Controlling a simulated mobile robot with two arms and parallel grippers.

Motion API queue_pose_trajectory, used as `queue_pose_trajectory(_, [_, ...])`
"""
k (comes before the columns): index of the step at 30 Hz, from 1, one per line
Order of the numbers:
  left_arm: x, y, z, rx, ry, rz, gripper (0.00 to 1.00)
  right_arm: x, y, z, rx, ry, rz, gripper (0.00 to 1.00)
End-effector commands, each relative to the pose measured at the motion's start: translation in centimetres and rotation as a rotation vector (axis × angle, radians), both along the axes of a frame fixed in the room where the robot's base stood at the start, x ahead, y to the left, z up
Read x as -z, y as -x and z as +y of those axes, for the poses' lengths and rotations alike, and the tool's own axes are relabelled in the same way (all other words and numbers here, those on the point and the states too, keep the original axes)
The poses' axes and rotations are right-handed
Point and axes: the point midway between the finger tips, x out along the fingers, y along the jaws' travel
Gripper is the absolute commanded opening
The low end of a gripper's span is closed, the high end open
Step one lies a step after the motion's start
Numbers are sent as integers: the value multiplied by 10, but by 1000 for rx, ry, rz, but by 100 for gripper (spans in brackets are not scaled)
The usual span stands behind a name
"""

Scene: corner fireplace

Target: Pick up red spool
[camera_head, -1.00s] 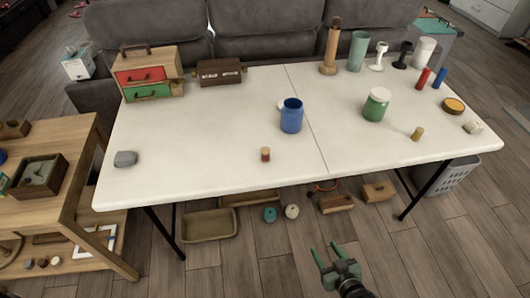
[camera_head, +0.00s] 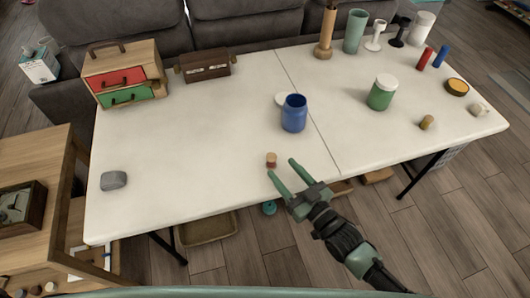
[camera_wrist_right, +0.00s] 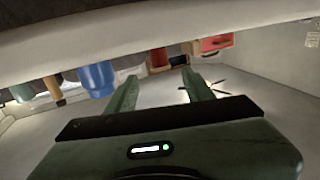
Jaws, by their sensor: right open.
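A small spool (camera_head: 271,160) with a light wooden top and a reddish-brown body stands upright near the table's front edge in the head view. My right gripper (camera_head: 282,169) is open, its two green fingers pointing toward the table edge just in front of the spool. Nothing shows between the fingers. The right wrist view also shows the fingers spread apart (camera_wrist_right: 158,92); I cannot identify the spool there for sure. My left gripper is not in view.
A blue jar (camera_head: 293,114) stands behind the spool, and a green jar (camera_head: 381,93) farther right. A grey block (camera_head: 113,180) lies at the table's left. A drawer box (camera_head: 124,75) stands at the back left. The white table (camera_head: 200,150) is clear left of the spool.

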Motion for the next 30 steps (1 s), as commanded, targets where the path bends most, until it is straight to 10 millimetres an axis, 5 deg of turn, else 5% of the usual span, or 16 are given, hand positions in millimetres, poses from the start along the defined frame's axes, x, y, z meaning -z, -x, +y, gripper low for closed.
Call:
queue_pose_trajectory(9, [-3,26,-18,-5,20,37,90,4,-33,25,0,-1,0,52])
queue_pose_trajectory(15, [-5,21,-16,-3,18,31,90,6,-53,40,0,0,0,52])
queue_pose_trajectory(23, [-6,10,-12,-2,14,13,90,8,-56,42,0,1,2,52])
queue_pose_trajectory(30, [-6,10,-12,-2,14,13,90,7,-56,42,1,1,2,0])
